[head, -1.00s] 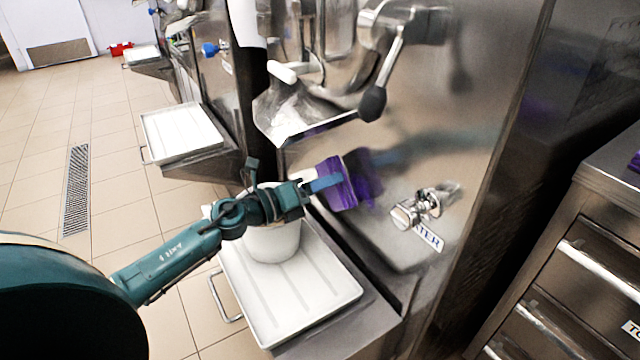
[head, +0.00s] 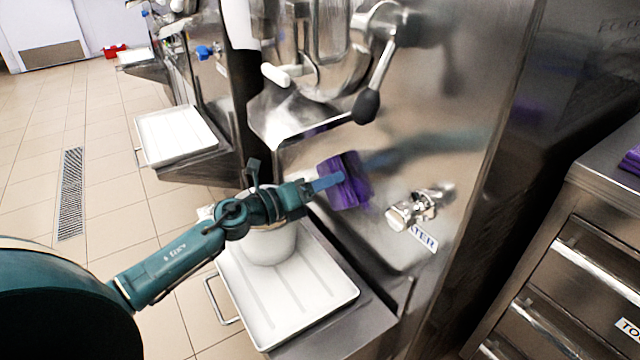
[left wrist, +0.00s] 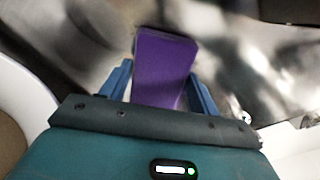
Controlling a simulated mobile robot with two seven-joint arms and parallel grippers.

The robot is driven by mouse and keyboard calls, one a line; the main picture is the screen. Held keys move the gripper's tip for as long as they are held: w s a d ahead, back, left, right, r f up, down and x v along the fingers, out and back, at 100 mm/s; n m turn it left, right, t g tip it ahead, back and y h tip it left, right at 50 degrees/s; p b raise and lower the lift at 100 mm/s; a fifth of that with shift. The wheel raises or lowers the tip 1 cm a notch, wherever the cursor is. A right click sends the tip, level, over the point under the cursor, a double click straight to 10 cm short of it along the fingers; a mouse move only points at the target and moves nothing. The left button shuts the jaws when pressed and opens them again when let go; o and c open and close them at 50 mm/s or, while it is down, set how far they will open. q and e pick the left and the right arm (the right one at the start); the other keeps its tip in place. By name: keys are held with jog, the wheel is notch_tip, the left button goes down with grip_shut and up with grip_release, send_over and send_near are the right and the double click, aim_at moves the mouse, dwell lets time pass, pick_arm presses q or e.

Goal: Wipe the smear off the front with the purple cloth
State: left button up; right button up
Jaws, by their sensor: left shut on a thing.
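The purple cloth (head: 346,181) is a folded pad in my left gripper (head: 328,183). In the left wrist view the cloth (left wrist: 164,62) stands between the two blue fingers of the left gripper (left wrist: 158,88). The gripper holds it against or very close to the steel front (head: 440,130) of the freezer, left of the tap; I cannot tell if it touches. The front mirrors the cloth and arm. I cannot make out the smear; the cloth may hide it, and reflections blur the steel. My right gripper is not in view.
A metal tap (head: 414,208) sticks out right of the cloth. A lever with a black knob (head: 366,106) and a steel chute (head: 300,122) are above. A white bucket (head: 270,246) stands on a white tray (head: 290,309) below. A drawer cabinet (head: 590,250) is at the right.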

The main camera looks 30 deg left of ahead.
aim_at(339, 191)
pick_arm(q)
jog(key=shift+w+d, duration=0.15)
jog(key=shift+w, duration=0.2)
jog(key=shift+s+d+p, duration=0.55)
jog(key=shift+d+p, duration=0.1)
jog(key=shift+d, duration=0.15)
jog(key=shift+s+d+p, duration=0.5)
jog(key=shift+d+p, duration=0.1)
jog(key=shift+d, duration=0.15)
jog(key=shift+s+d+r+p, duration=0.15)
jog(key=shift+s+d+p, duration=0.15)
jog(key=shift+d+p, duration=0.3)
jog(key=shift+s+d+p, duration=0.4)
jog(key=shift+s+d, duration=0.05)
jog(key=shift+d, duration=0.4)
jog(key=shift+s+d+p, duration=0.35)
jog(key=shift+s+d, duration=0.15)
jog(key=shift+d, duration=0.35)
jog(key=shift+s+d+p, duration=0.4)
jog(key=shift+s+d, duration=0.05)
jog(key=shift+d, duration=0.4)
jog(key=shift+a, duration=0.15)
